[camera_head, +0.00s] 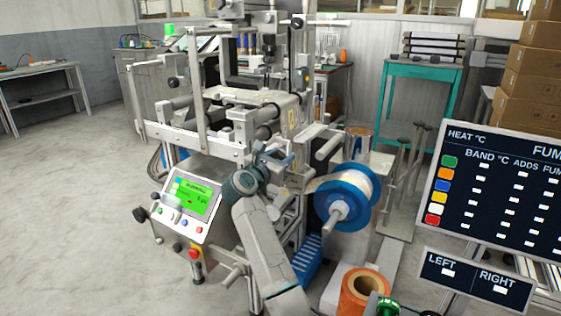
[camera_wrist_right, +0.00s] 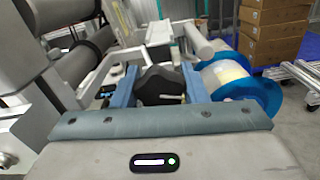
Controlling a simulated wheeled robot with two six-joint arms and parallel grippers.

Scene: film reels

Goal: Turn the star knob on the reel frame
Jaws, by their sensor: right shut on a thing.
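The black star knob (camera_wrist_right: 161,86) shows in the right wrist view between the two blue fingers of my right gripper (camera_wrist_right: 160,80). The gripper is shut on it, with one finger on each side. In the head view my right gripper (camera_head: 280,161) reaches up from the bottom to the front of the reel frame (camera_head: 195,143). There the knob is hard to make out behind the gripper. My left gripper is in neither view.
A blue-flanged reel (camera_head: 343,196) sits just right of my right gripper. A control box with a green screen (camera_head: 190,196) stands left of my arm. An orange spool (camera_head: 367,293) is low on the right. Open grey floor (camera_head: 75,210) lies to the left.

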